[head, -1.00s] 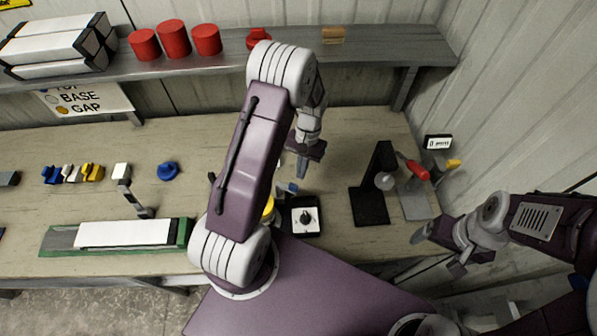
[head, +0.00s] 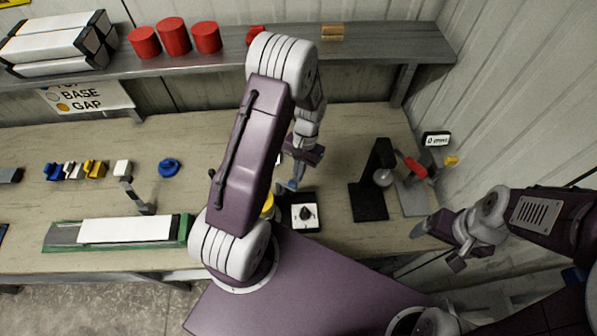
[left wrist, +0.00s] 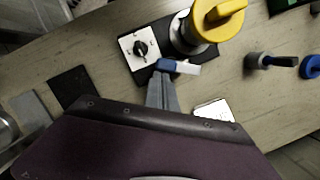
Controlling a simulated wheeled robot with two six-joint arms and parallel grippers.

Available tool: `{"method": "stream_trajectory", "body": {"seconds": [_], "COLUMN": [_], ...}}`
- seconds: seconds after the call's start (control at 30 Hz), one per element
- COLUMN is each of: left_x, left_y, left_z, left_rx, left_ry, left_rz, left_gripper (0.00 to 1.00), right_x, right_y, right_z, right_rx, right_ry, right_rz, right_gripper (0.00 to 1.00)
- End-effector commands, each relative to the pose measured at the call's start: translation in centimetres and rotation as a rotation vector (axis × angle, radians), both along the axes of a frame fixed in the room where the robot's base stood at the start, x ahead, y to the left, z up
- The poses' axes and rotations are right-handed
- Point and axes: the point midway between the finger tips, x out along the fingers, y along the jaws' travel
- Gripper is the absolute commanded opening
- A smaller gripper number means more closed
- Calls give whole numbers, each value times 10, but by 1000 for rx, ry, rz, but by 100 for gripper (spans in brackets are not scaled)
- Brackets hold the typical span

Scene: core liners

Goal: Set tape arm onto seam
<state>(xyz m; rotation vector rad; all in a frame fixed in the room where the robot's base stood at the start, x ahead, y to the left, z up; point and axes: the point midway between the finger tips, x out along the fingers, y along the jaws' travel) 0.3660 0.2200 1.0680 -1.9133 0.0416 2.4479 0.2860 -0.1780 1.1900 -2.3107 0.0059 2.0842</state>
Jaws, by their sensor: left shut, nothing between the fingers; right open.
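A black-based device stands mid-bench, with a white dial panel (head: 304,214) and a yellow-capped cylinder (head: 268,206). In the left wrist view, the yellow cap (left wrist: 220,14) and dial panel (left wrist: 139,48) are clear. A small blue-and-white piece (left wrist: 182,67), possibly the tape arm, lies across the device's near edge. My left gripper (left wrist: 162,85) is shut and empty, its tips right at the blue end; I cannot tell if they touch. It also shows in the head view (head: 294,181). My right gripper (head: 438,247) is open and empty at the right. I cannot make out a seam.
A green-edged tray with a white strip (head: 125,231) lies at the left. A black stand (head: 370,203) and a red-handled tool (head: 413,166) are at the right. A blue round piece (head: 169,167) sits further back. Red cylinders (head: 174,38) stand on the shelf.

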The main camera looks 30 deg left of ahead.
Motion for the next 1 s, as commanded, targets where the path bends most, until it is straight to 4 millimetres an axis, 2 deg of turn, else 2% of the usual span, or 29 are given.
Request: {"method": "stream_trajectory", "body": {"seconds": [0.37,1.0], "left_x": [-10,-46], "left_y": [-4,-4], "left_z": [0,-1], "left_rx": [0,0], "left_ry": [4,3], "left_rz": [-140,-701], "left_gripper": [0,0], "right_x": [0,0], "right_y": [0,0], "right_z": [0,-4], "right_rx": [0,0], "right_ry": [0,0], "right_rz": [0,0], "right_gripper": [86,86]}}
